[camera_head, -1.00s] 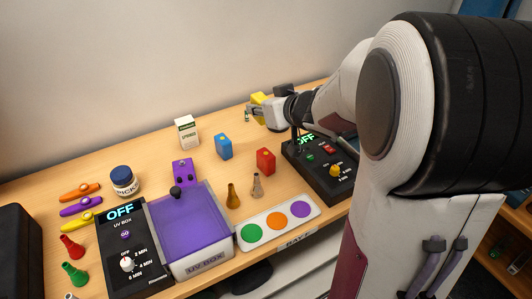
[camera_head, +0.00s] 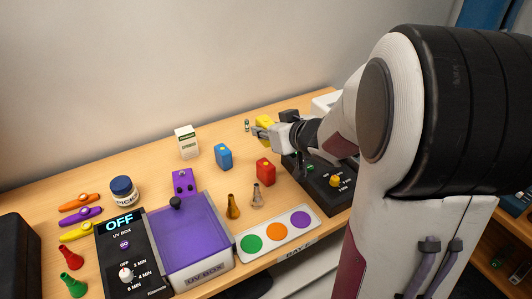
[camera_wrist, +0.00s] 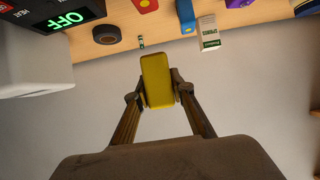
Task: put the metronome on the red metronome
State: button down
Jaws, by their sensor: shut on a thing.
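The yellow metronome (camera_head: 264,123) is between the fingers of my gripper (camera_head: 262,133), held up above the back of the table. In the wrist view the yellow metronome (camera_wrist: 157,80) fills the space between both fingertips of my gripper (camera_wrist: 158,95). The red metronome (camera_head: 265,171) stands on the table in front of and below my gripper, apart from it. Its top shows at the upper edge of the wrist view (camera_wrist: 146,5). The blue metronome (camera_head: 224,156) stands to its left.
A white carton (camera_head: 187,142) and a purple device (camera_head: 184,182) stand left. Brown and grey cones (camera_head: 233,207) stand in front of the red metronome. A black control box (camera_head: 320,182) is close on its right. The purple-lidded UV box (camera_head: 187,233) is at the front left.

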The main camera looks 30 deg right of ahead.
aim_at(266, 142)
jog(key=shift+f, duration=1.95)
jog(key=shift+f, duration=0.1)
jog(key=shift+f, duration=1.8)
jog(key=shift+f, duration=0.15)
jog(key=c, duration=1.7)
grip_release()
jog(key=shift+s+r, duration=0.1)
jog(key=shift+r, duration=0.1)
jog(key=shift+v, duration=3.65)
